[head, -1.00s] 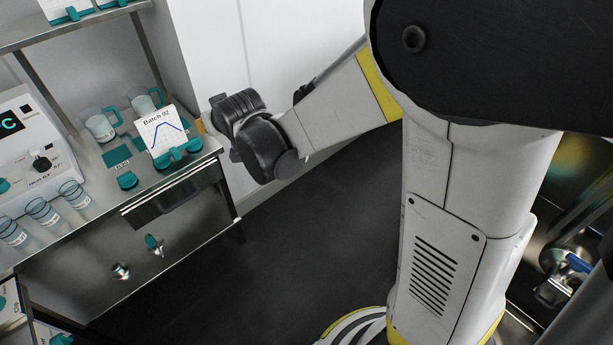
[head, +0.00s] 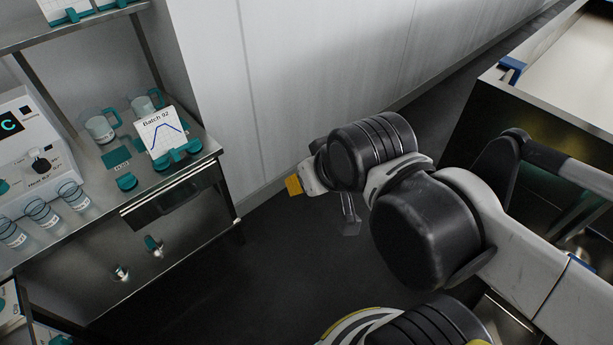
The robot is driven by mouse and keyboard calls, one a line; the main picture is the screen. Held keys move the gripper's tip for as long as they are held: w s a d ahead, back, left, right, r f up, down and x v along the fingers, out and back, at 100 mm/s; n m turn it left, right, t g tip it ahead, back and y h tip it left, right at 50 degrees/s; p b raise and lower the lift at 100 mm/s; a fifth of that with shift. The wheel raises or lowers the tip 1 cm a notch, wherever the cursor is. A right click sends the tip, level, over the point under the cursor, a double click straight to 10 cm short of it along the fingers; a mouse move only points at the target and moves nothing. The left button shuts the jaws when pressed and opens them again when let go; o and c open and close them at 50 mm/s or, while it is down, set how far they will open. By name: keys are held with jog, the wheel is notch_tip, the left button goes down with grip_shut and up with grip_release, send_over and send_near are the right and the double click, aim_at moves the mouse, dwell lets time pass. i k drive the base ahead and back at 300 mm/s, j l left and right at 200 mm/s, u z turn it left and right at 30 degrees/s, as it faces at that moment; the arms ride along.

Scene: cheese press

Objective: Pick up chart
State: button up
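The chart (head: 160,131) is a white card headed "Batch 92" with a blue curve. It leans upright in a teal stand (head: 178,155) near the right end of the steel bench. My gripper (head: 322,207) is over the dark floor, well to the right of the chart and apart from it. A yellow part and a thin grey part show below my black wrist. The wrist hides much of the gripper, and how far the fingers are apart is unclear. Nothing is visibly held.
Mugs (head: 101,127), a teal label plate (head: 117,158), a teal knob-like piece (head: 127,181) and glass jars (head: 42,213) stand on the bench (head: 95,235). A white device (head: 30,150) is at left. A shelf (head: 40,30) hangs above. A metal vat (head: 530,100) is at right. Floor between is clear.

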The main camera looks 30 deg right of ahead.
aim_at(162, 132)
jog(key=i+l+u, duration=0.3)
jog(key=i+l, duration=0.15)
jog(key=l, duration=0.2)
jog(key=i+l+u, duration=0.2)
jog(key=l, duration=0.2)
jog(key=i+l+u, duration=0.15)
jog(key=l, duration=0.25)
jog(key=i+l+u, duration=0.15)
jog(key=l, duration=0.25)
jog(key=i+l+u, duration=0.15)
jog(key=l, duration=0.3)
jog(key=i+l+u, duration=0.15)
jog(key=l, duration=0.3)
jog(key=i+l+u, duration=0.2)
jog(key=l, duration=0.25)
jog(key=k, duration=0.1)
